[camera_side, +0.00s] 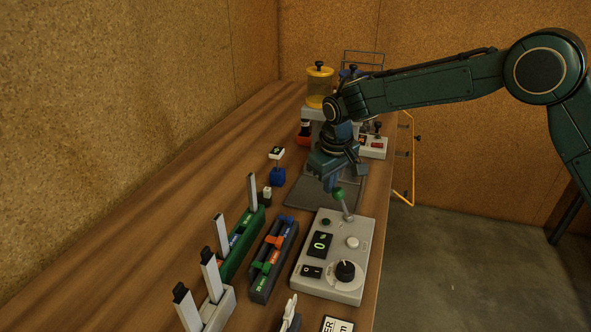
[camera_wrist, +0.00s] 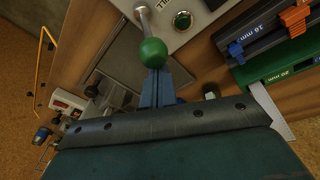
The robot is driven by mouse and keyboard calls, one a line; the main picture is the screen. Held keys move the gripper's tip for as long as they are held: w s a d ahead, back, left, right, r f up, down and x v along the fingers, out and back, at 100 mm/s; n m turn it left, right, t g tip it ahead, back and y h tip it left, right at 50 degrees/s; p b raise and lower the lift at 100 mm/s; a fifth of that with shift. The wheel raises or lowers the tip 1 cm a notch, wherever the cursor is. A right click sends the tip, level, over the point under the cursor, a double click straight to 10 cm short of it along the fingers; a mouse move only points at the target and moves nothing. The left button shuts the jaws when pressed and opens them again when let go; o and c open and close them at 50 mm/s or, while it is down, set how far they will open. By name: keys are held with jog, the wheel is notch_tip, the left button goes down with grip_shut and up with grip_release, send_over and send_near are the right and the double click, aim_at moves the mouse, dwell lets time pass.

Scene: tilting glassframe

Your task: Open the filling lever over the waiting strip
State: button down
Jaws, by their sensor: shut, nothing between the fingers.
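A lever with a green ball knob (camera_side: 338,194) rises from the top of a grey control box (camera_side: 328,280). The same lever's ball (camera_wrist: 153,53) is in the middle of the wrist view. My gripper (camera_side: 330,186) points down right beside the ball. In the wrist view my gripper's blue fingers (camera_wrist: 155,88) are together and empty, their tips against or just behind the ball; contact cannot be told. No label in view names the filling lever. I cannot make out the waiting strip for certain.
A dark grey plate (camera_side: 303,194) lies behind the box. A yellow tank (camera_side: 320,88) with a black knob stands at the back. Green (camera_side: 240,243) and dark (camera_side: 273,262) gauge holders stand left of the box.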

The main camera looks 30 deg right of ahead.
jog(key=shift+s+d+r+t+y, duration=0.35)
jog(key=shift+s+d+t+y, duration=0.15)
jog(key=shift+t, duration=0.1)
dwell(0.7)
jog(key=shift+s+d+r, duration=0.1)
jog(key=shift+s+d, duration=0.05)
jog(key=shift+d, duration=0.05)
jog(key=s+d, duration=0.1)
jog(key=s+d+t+y, duration=0.2)
jog(key=shift+s+d+r, duration=0.25)
jog(key=shift+s+r, duration=0.05)
dwell(0.3)
jog(key=shift+r, duration=0.2)
jog(key=shift+r, duration=0.6)
